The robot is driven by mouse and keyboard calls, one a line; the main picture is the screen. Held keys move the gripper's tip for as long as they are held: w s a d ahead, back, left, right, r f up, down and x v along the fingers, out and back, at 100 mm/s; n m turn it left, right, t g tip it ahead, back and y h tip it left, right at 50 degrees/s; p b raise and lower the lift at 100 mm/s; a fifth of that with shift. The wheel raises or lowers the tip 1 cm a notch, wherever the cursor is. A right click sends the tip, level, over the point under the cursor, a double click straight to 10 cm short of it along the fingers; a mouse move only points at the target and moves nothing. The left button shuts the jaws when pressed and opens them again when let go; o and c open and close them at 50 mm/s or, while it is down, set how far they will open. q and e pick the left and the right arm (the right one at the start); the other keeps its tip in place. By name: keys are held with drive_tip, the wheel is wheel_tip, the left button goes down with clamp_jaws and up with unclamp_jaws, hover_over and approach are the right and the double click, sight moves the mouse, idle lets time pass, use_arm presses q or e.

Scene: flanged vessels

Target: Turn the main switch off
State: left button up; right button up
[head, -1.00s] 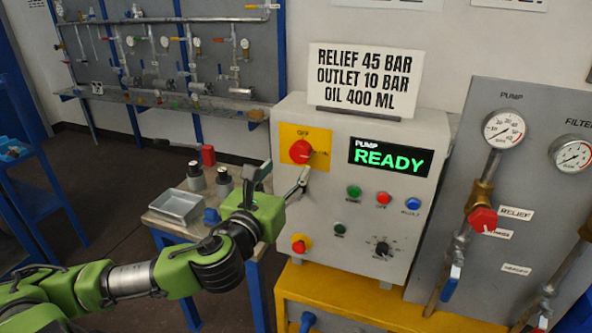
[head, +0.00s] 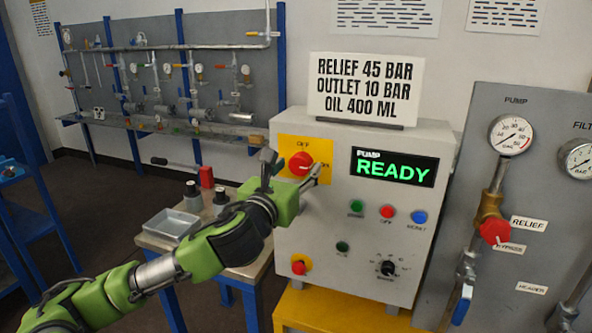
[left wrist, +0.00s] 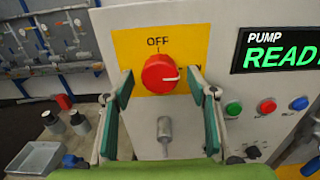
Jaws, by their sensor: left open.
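The main switch is a red round knob (head: 300,163) on a yellow plate (head: 322,150) at the upper left of the grey control box. In the left wrist view the red knob (left wrist: 160,74) sits under the word OFF, and its white mark points right, toward a label partly hidden by a finger. My left gripper (head: 292,170) is open in front of the knob. In the left wrist view its two fingers (left wrist: 163,85) stand on either side of the knob, apart from it. My right gripper is not in view.
The control box (head: 350,230) has a display reading PUMP READY (head: 393,167), coloured buttons and a lower red knob (head: 299,267). A sign (head: 366,88) stands on top. A small table (head: 240,257) with a metal tray (head: 172,224) stands left. A gauge panel (head: 520,200) is at right.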

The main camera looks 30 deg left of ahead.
use_arm(q)
drive_tip(key=c, duration=1.1)
